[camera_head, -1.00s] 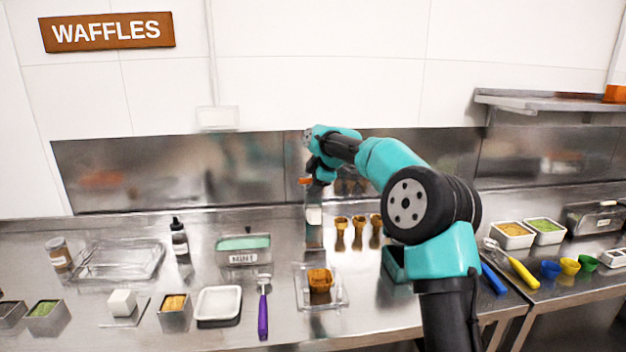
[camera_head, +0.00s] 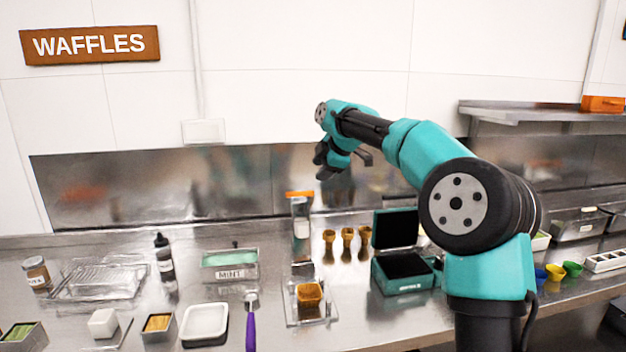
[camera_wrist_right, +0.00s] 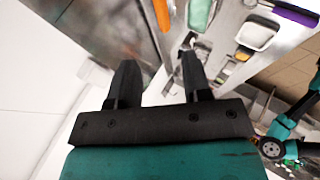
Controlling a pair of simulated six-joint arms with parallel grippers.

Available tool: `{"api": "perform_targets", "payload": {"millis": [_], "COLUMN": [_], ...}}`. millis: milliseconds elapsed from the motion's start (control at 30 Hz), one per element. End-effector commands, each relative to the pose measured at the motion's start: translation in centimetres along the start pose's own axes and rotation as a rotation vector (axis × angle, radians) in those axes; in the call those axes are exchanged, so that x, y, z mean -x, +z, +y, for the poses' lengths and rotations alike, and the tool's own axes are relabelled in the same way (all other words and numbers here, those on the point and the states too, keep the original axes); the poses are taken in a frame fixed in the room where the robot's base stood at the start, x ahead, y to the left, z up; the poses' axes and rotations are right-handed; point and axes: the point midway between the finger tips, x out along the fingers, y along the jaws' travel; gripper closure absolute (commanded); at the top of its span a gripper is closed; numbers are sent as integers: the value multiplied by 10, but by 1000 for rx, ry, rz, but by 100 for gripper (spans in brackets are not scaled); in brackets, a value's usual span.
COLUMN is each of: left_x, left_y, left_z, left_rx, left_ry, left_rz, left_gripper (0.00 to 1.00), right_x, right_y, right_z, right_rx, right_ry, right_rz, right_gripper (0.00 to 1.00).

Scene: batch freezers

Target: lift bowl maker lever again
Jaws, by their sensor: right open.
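My right gripper (camera_head: 327,162) is open and empty, raised in front of the back wall. In the right wrist view its two black fingers (camera_wrist_right: 157,62) stand apart with nothing between them. Below and left of it in the head view is an upright metal piece with an orange bar on top (camera_head: 300,194) and a white block low on it. The orange bar also shows beyond the fingers in the wrist view (camera_wrist_right: 162,14), apart from them. This looks like the lever, but I cannot tell surely. A brown waffle bowl (camera_head: 309,293) sits on a clear tray in front. My left gripper is out of view.
A teal box with its black-lined lid raised (camera_head: 396,228) stands right of the tray. Several brown cones (camera_head: 348,240) stand behind. A mint tub (camera_head: 230,275), a white dish (camera_head: 204,323) and a purple-handled scoop (camera_head: 250,330) lie left. A shelf (camera_head: 530,112) is at upper right.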

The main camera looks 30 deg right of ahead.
Motion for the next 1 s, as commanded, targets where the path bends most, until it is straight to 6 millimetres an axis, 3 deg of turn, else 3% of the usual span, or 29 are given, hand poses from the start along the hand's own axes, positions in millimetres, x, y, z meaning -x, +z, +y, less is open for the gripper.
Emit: {"api": "perform_targets", "payload": {"millis": [100,367,833,1000], "left_x": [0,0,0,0], "left_y": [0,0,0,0], "left_z": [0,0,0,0], "left_rx": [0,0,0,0], "left_ry": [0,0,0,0], "left_rz": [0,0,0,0], "left_gripper": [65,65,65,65], "right_x": [21,41,41,21], "right_y": [-1,-1,-1,0], "right_z": [0,0,0,-14], "right_rx": [0,0,-1,-59], "right_ry": [3,2,1,-33], "right_rz": [1,1,1,7], "right_gripper": [55,55,55,55]}}
